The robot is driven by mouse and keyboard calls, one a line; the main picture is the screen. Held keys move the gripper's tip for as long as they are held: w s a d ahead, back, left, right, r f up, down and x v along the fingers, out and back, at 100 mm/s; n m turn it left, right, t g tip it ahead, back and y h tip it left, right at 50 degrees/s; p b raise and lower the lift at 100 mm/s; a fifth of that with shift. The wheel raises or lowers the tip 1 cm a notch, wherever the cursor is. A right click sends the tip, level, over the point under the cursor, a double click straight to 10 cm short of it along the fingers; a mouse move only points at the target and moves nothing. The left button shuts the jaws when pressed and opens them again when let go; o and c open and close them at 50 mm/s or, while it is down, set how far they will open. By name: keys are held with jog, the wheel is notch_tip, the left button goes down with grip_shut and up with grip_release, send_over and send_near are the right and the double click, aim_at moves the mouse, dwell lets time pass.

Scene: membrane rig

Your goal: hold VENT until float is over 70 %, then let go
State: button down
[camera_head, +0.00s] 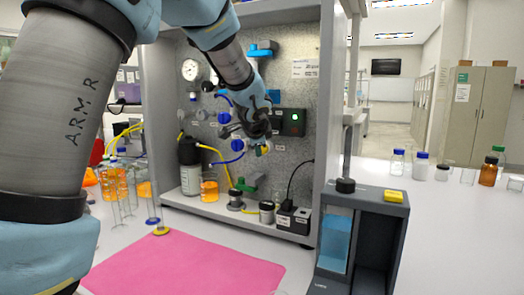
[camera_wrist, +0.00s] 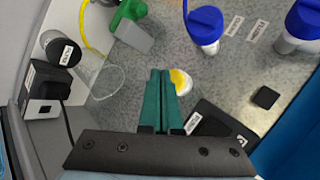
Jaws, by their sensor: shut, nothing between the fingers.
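My gripper (camera_head: 259,151) is at the back panel of the rig, with its green fingers shut together and empty. In the wrist view the fingertips (camera_wrist: 160,74) are just left of a round yellow-and-white button (camera_wrist: 181,82) on the panel, partly behind them. I cannot tell whether they touch it. No VENT label is legible on it. A grey unit (camera_head: 370,240) at the front right has a window with blue liquid (camera_head: 335,243) and a yellow piece (camera_head: 393,196) on top. No float or percent reading is legible.
Blue-handled valves (camera_wrist: 205,25) and a green-handled valve (camera_wrist: 130,15) are near the fingers in the wrist view. A black box with a green light (camera_head: 294,117) is on the panel. A pink mat (camera_head: 190,265) lies clear in front. Bottles (camera_head: 422,166) stand at right.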

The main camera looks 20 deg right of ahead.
jog(key=shift+w+d, duration=0.1)
jog(key=shift+d, duration=0.05)
jog(key=shift+w+d, duration=0.2)
jog(key=shift+w+d+p, duration=0.3)
jog(key=shift+d+p, duration=0.05)
jog(key=shift+d, duration=0.1)
dwell(0.9)
dwell(1.4)
jog(key=shift+s+a+b, duration=0.6)
jog(key=shift+a+b, duration=0.05)
jog(key=shift+a, duration=0.1)
jog(key=shift+a, duration=0.1)
jog(key=shift+s+a+b, duration=0.7)
jog(key=shift+s+a, duration=0.1)
jog(key=shift+a, duration=0.15)
jog(key=shift+s+a+b, duration=0.65)
jog(key=shift+s+a, duration=0.1)
jog(key=shift+a, duration=0.2)
